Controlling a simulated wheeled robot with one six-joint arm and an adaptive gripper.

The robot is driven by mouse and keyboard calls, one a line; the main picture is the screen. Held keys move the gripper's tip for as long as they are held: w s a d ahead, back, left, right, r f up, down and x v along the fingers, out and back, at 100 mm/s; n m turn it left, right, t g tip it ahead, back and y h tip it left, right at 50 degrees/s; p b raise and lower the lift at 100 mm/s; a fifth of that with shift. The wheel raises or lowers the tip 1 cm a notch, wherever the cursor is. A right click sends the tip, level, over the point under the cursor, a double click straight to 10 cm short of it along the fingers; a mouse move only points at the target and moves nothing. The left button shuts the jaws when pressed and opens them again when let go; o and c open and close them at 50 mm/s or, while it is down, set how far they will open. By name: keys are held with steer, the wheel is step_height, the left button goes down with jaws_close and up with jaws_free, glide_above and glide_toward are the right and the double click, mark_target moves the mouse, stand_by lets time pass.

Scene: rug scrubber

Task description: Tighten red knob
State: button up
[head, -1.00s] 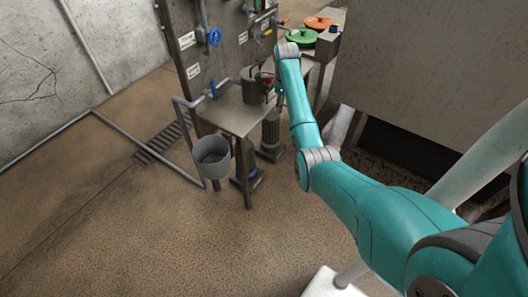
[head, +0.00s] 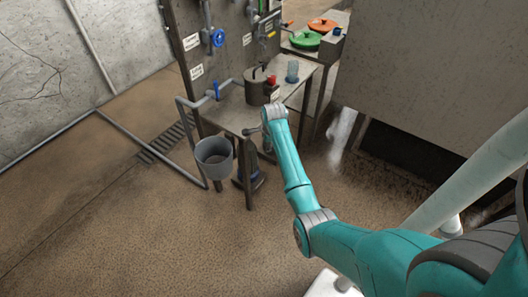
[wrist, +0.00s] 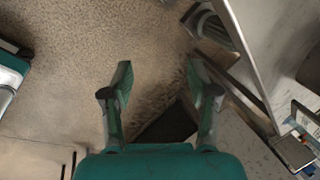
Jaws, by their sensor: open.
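A small red part (head: 271,81), which may be the red knob, shows beside the grey pot (head: 257,88) on the metal table (head: 232,117). It is too small to make out its shape. My gripper (head: 250,131) is at the front edge of the table, below and in front of the pot, partly hidden by my teal arm. In the wrist view, my gripper (wrist: 158,75) is open and empty, with its two green fingers apart over the brown floor. I cannot make out the red part in the wrist view.
A blue valve wheel (head: 216,38) is on the wall panel (head: 230,52). A glass (head: 292,71) stands right of the pot. Green (head: 304,40) and orange (head: 322,25) lids lie behind. The floor at left is open.

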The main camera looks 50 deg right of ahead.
steer(key=shift+n, duration=0.7)
steer(key=a+f, duration=0.1)
steer(key=s+a+f, duration=0.1)
steer(key=a+f, duration=0.1)
steer(key=shift+a, duration=0.15)
steer(key=shift+t, duration=0.3)
